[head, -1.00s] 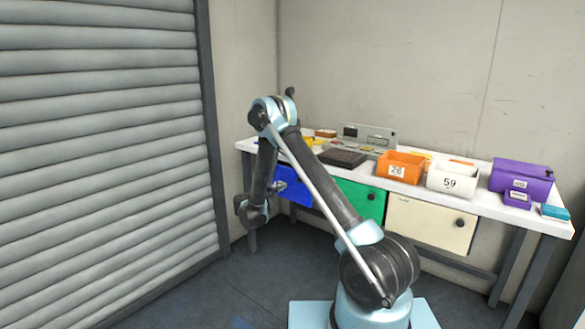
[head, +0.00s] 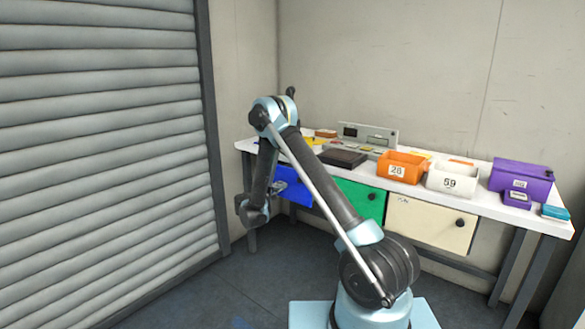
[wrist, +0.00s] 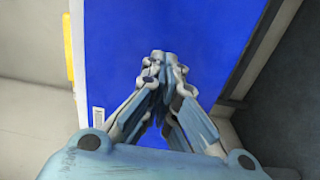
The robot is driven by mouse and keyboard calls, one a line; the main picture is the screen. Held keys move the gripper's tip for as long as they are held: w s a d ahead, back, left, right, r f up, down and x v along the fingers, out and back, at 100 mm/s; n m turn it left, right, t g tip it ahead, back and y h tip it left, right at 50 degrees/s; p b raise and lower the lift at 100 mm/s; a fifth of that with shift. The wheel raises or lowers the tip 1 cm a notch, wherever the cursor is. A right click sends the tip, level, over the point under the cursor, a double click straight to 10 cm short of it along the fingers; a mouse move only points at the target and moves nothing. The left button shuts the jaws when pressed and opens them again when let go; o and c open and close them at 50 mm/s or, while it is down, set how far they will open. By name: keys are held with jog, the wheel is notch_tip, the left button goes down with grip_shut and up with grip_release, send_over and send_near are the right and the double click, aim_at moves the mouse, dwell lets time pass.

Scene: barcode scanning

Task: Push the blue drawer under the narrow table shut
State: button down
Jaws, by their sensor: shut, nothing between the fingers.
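The blue drawer (head: 294,188) is under the left end of the narrow table (head: 243,145), left of the green drawer. My arm crosses in front of it in the head view and hides part of it. The drawer's blue front (wrist: 200,35) fills the middle of the wrist view. My gripper (wrist: 160,62) is shut and empty, with its fingertips together in front of the blue surface. I cannot tell whether they touch it. My gripper also shows, small, at the drawer front in the head view (head: 278,187).
A green drawer (head: 363,200) and a cream drawer (head: 425,223) sit to the right. On the table are an orange bin (head: 402,166), a white bin (head: 453,181) and purple boxes (head: 521,177). A grey shutter (head: 100,150) stands at the left. The floor in front is clear.

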jog(key=shift+x, duration=2.65)
jog(key=shift+s, duration=0.1)
jog(key=v, duration=1.3)
